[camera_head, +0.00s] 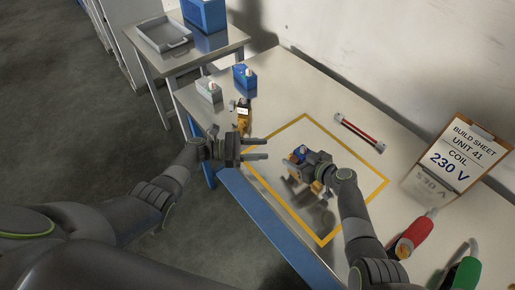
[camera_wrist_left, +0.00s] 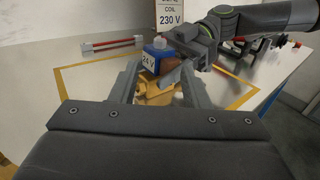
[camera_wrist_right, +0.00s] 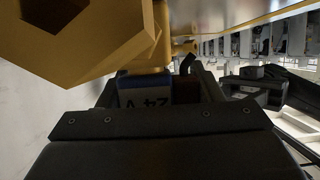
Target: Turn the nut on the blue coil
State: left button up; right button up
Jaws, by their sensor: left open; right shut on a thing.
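The blue coil (camera_head: 299,156), marked 24 V, sits on a brass valve body inside the yellow outline on the table. The left wrist view shows the coil (camera_wrist_left: 152,60) with a pale nut (camera_wrist_left: 158,43) on top and the brass body (camera_wrist_left: 155,92) below. My right gripper (camera_head: 318,168) is shut on the coil from the right; the right wrist view shows the coil (camera_wrist_right: 160,90) between its fingers, with the brass body (camera_wrist_right: 80,40) close to the lens. My left gripper (camera_head: 267,149) is open and empty, left of the coil and apart from it, fingers pointing towards it.
A red bar (camera_head: 360,132) lies behind the outline. The build sheet (camera_head: 451,155) reads 230 V. Red (camera_head: 413,235) and green (camera_head: 461,274) tools lie right.

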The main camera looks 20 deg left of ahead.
pick_arm(q)
jog(key=shift+a, duration=0.1)
jog(key=shift+c, duration=1.4)
notch_tip(320, 180, up, 14)
jog(key=m+g+y, duration=0.5)
jog(key=m+y, duration=1.2)
jog(key=m, duration=1.2)
send_over(303, 148)
notch_tip(303, 148, down, 12)
jog(key=shift+f, duration=0.1)
